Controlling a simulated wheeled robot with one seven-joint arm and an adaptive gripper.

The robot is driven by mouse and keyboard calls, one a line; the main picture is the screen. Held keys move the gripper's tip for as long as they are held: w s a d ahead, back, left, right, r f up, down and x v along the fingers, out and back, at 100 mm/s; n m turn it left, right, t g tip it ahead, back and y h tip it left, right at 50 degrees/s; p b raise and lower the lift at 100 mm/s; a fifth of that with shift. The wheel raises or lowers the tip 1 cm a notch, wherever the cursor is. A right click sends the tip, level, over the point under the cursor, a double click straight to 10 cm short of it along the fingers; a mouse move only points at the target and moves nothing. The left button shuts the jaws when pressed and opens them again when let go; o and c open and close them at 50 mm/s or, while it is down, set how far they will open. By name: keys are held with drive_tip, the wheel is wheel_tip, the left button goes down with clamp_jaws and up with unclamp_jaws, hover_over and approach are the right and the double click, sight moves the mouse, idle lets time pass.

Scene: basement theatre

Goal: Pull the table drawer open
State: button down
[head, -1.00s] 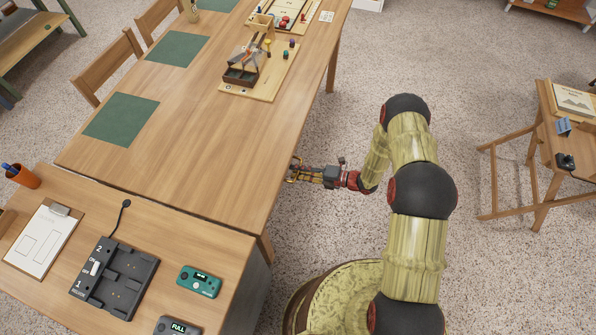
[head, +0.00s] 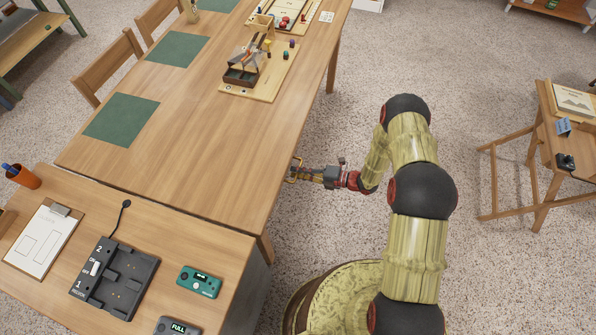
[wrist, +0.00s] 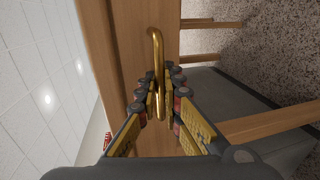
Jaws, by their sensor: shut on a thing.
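The long wooden table (head: 190,130) runs up the left of the head view. Its drawer front (wrist: 133,45) shows in the wrist view as a wooden panel with a brass bar handle (wrist: 156,45). My gripper (head: 293,171) is at the table's right side in the head view, just below the top's edge. In the wrist view my gripper (wrist: 160,90) has its fingers on both sides of the handle, shut on it. The lower part of the handle is partly hidden by the fingers. I see no clear gap at the drawer; its edges are hard to make out.
A second desk (head: 215,246) with a charger (head: 115,277) stands at the front left. A small wooden stand (head: 540,150) is at the right. The floor between is clear.

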drive_tip(key=shift+d, duration=0.1)
drive_tip(key=f+v, duration=0.2)
drive_tip(key=v, duration=1)
drive_tip(key=d+f+b+v, duration=0.1)
drive_tip(key=f+v, duration=0.2)
drive_tip(key=v, duration=1)
drive_tip(key=shift+s+d+f, duration=0.2)
drive_tip(key=shift+s+d, duration=0.05)
drive_tip(key=c, duration=2)
unclamp_jaws()
drive_tip(key=v, duration=1.2)
